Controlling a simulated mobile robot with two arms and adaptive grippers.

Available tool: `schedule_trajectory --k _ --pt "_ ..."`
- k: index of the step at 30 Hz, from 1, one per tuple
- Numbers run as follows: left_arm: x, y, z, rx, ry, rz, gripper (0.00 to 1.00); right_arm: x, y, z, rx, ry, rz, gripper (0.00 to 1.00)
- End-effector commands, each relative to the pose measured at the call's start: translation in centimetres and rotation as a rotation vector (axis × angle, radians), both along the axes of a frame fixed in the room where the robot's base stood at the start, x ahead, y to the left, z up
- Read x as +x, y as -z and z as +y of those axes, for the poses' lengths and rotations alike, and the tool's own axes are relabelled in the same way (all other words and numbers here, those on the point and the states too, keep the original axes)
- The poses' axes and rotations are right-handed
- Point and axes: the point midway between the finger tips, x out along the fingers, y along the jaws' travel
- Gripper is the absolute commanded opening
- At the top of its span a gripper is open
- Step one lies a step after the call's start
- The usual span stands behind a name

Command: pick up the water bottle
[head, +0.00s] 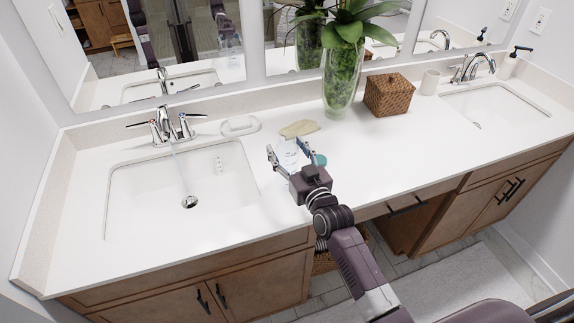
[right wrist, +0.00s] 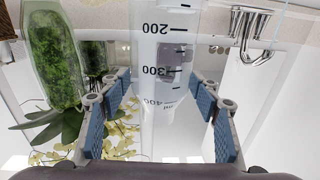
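The water bottle is a clear, see-through bottle (head: 289,153) with measuring marks, on the white counter right of the left sink. In the right wrist view the bottle (right wrist: 171,75) is upside down in the picture and fills the upper middle, with the marks 200, 300 and 400 ml. My right gripper (head: 290,150) reaches over the counter with its fingers spread around the bottle. In the right wrist view the blue-padded fingers (right wrist: 164,90) stand on both sides of it, and no clear contact shows. My left gripper is not in view.
A teal round thing (head: 320,160) sits just right of the gripper. A tan sponge-like piece (head: 299,128), a soap dish (head: 241,126), a glass plant vase (head: 341,80) and a wicker box (head: 389,95) stand behind. The left sink (head: 150,195) lies left; the front counter is clear.

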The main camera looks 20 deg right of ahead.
Motion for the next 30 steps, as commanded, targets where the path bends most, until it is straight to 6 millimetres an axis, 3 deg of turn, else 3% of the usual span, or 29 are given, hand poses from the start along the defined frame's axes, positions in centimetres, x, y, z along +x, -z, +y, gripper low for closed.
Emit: schedule_trajectory --k 2,13,23,26,30 --pt "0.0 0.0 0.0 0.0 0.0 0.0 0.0 0.0 0.0 0.0 0.0 0.0 0.0 0.46" --pt "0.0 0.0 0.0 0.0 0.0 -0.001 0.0 0.0 0.0 0.0 0.0 0.0 0.0 0.05" --pt "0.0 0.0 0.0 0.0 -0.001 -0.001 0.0 0.0 -0.5 0.0 0.0 0.0 -0.003 0.05" --pt "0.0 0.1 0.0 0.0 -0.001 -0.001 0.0 0.0 -1.4 0.0 0.0 0.0 -0.005 0.05" --pt "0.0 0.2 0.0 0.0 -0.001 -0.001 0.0 0.0 -3.9 0.0 0.002 0.001 -0.008 0.05"
